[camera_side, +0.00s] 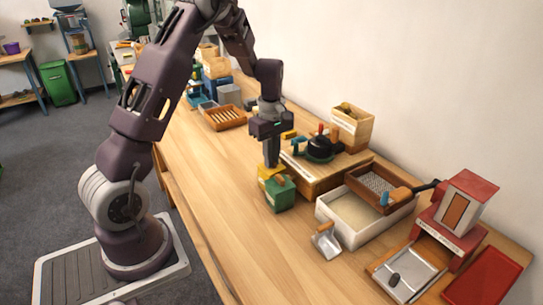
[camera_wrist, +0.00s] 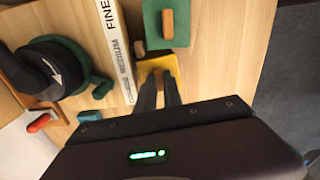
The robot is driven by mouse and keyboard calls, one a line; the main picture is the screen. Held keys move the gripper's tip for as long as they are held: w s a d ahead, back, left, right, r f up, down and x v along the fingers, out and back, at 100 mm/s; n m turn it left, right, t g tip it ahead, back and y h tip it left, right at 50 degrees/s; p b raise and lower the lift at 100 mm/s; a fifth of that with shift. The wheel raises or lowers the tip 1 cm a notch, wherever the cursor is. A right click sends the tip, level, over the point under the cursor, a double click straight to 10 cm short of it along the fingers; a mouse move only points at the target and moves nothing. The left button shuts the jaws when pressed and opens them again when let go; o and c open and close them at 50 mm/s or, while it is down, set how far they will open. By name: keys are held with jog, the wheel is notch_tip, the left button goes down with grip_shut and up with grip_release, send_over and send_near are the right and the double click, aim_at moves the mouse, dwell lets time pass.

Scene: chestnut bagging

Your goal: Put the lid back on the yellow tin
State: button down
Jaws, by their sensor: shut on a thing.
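My gripper (camera_side: 271,164) points down and is shut over a yellow lid (camera_wrist: 148,66), its fingers closed on what looks like a wooden knob. The yellow also shows in the side view (camera_side: 265,173), just behind and left of a green tin. The green tin (camera_side: 280,198) stands on the table with a wooden knob on its lid, also in the wrist view (camera_wrist: 152,34). The green tin hides part of the yellow, so I cannot tell the yellow tin's body from the lid, or whether the lid touches it.
A wooden box with a black round tool (camera_side: 320,148) stands right behind the tins, its lettered edge close to the fingers. A white tray (camera_side: 345,232), a metal scoop (camera_side: 326,243) and a red-roofed dispenser (camera_side: 466,195) are at right. Bare table (camera_side: 215,180) lies at left.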

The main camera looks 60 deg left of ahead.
jog(key=c, duration=0.9)
grip_release()
jog(key=shift+w+r, duration=0.1)
jog(key=shift+r, duration=3.4)
grip_shut()
